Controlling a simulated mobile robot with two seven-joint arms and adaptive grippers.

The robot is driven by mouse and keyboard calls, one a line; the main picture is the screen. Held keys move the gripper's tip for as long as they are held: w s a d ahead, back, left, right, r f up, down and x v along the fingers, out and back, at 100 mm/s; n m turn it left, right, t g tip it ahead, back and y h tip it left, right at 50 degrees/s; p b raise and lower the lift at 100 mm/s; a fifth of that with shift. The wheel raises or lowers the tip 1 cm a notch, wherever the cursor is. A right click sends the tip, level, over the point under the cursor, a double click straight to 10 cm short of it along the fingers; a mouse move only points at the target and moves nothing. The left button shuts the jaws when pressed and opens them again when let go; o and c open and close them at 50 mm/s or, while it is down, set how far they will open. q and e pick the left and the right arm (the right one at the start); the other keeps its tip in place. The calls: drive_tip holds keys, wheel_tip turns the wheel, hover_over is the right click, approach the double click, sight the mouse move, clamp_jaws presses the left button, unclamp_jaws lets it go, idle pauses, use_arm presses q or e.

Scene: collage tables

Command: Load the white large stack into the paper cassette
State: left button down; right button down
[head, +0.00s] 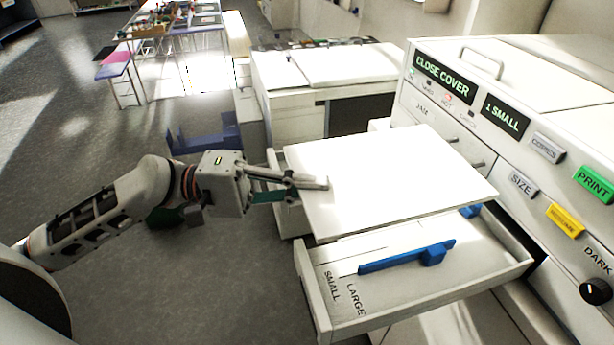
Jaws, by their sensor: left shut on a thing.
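The white large stack (395,180) is a broad flat white slab. My left gripper (318,184) is shut on its left edge and holds it above the open paper cassette. The paper cassette (318,290) is a pulled-out drawer in the copier, with SMALL and LARGE marked on its floor. A blue guide (408,258) lies across its floor, and another blue piece shows at the back right. The stack hides the rear part of the cassette. My right gripper does not show.
The copier (480,120) stands at right, with signs reading CLOSE COVER and 1 SMALL, and SIZE, PRINT and DARK controls. A white cabinet (290,105) stands behind the stack. A cluttered table is far back.

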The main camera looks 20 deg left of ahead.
use_arm(q)
drive_tip(key=shift+s+f+b, duration=0.1)
drive_tip(key=shift+f+b, duration=0.4)
drive_tip(key=shift+f, duration=0.1)
wheel_tip(320, 180, down, 7)
drive_tip(key=b, duration=0.4)
drive_tip(key=shift+b, duration=0.4)
drive_tip(key=c, duration=2.1)
unclamp_jaws()
drive_tip(key=shift+f, duration=0.1)
drive_tip(key=shift+f, duration=0.1)
